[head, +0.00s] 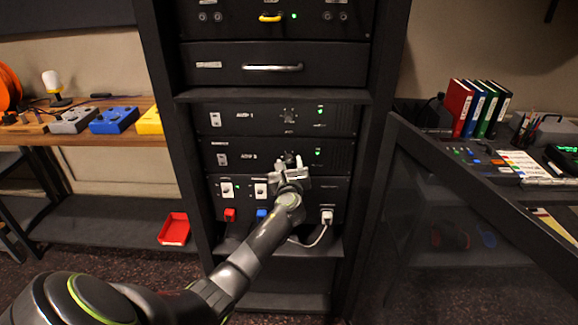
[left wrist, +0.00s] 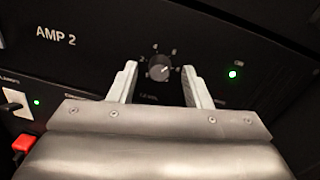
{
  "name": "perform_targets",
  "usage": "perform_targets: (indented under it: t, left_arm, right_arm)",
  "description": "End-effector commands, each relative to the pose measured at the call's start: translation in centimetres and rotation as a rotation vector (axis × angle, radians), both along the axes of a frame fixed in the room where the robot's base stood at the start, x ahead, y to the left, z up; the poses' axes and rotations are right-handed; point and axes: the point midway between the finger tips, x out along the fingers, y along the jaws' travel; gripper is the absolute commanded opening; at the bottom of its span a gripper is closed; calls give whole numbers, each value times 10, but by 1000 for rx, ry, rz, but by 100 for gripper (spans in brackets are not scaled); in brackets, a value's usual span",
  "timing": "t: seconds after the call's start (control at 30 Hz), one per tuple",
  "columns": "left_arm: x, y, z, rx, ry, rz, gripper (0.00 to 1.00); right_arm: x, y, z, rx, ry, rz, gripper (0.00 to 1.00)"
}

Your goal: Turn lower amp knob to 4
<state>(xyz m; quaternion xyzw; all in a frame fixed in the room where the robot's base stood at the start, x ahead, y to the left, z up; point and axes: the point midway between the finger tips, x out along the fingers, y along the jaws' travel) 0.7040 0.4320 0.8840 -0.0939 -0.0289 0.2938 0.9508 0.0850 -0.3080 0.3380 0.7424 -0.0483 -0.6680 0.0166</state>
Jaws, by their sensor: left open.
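The lower amp (head: 237,157), labelled AMP 2, is a black rack unit below AMP 1. Its round dark level knob (left wrist: 159,67) sits in the middle of a ring of printed marks in the left wrist view, with a green light to its right. The number it points to is too small to read for sure. My left gripper (head: 287,163) is in front of the knob in the head view. In the left wrist view its open fingers (left wrist: 160,84) stand on either side of the knob, apart from it. My right gripper is not in view.
AMP 1 (head: 240,118) is just above. Below is a panel with white switches (head: 227,190), a red plug (head: 229,214), a blue plug and a white plug (head: 327,215) with a cable. An open dark rack door (head: 475,190) stands at the right.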

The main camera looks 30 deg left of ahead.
Motion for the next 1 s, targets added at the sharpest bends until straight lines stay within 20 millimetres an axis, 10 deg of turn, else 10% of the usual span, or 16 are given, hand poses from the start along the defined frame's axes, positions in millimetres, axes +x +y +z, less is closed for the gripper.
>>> perform_targets:
  t: [0.3, 0.63, 1.0]
  left_arm:
    - [1, 1, 0, 1, 1, 0, 43]
    - [1, 1, 0, 1, 1, 0, 0]
    - [1, 1, 0, -52, -32, 1, 0]
  right_arm:
    - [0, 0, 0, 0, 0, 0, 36]
    - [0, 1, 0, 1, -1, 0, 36]
    - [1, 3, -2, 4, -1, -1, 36]
